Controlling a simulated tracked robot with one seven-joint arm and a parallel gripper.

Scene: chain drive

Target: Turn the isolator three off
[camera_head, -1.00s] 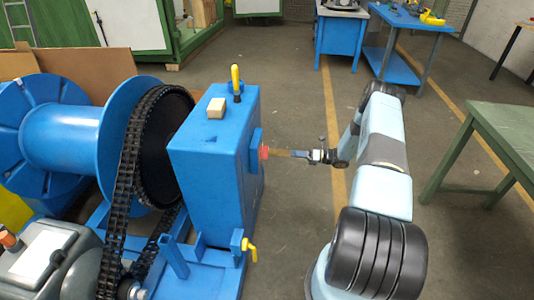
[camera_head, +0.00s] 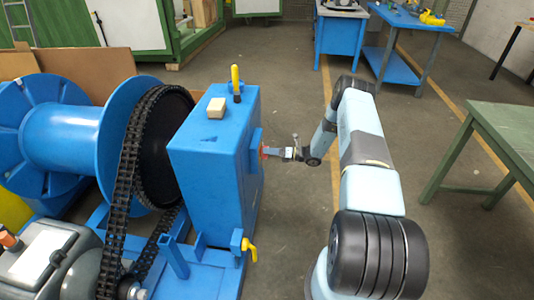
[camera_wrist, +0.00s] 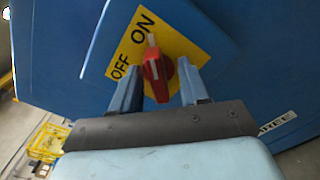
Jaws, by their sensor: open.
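The isolator's red knob (camera_wrist: 155,68) sits on a yellow plate (camera_wrist: 185,42) marked ON and OFF. Its white-tipped end points up, close to the ON word. My gripper (camera_wrist: 157,77) is open, with one finger on each side of the knob. I cannot tell whether the fingers touch it. In the head view, my gripper (camera_head: 279,153) reaches the right face of the blue box (camera_head: 208,170), where a little of the red knob (camera_head: 264,152) shows.
The chain (camera_head: 128,170) and blue drum lie left.

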